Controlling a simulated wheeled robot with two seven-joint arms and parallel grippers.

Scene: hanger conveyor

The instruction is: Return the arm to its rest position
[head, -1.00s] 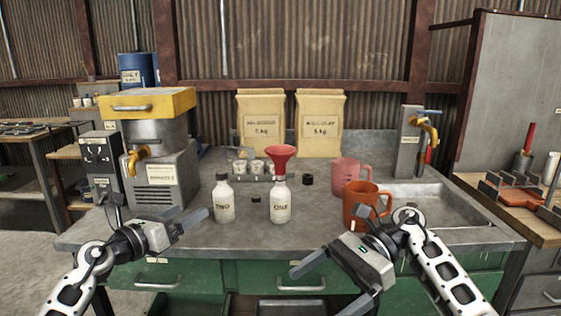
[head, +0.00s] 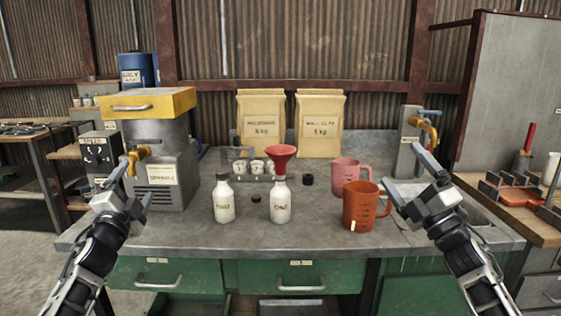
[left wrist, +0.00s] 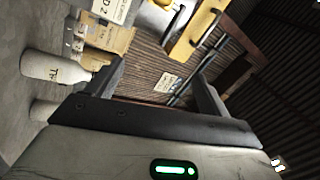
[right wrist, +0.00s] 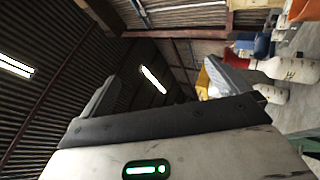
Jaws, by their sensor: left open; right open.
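My left gripper (head: 137,176) is open and empty, raised at the left in front of the grey machine with the yellow top. Its open fingers also show in the left wrist view (left wrist: 160,85). Neither gripper visibly holds anything.
The grey bench (head: 300,238) carries a bottle marked TWO (head: 223,200), a bottle marked ONE (head: 281,203) under a red funnel (head: 282,158), and a pink mug (head: 346,174). The yellow-topped machine (head: 150,105) stands left and a yellow tap (head: 424,130) right. The bench's front middle is clear.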

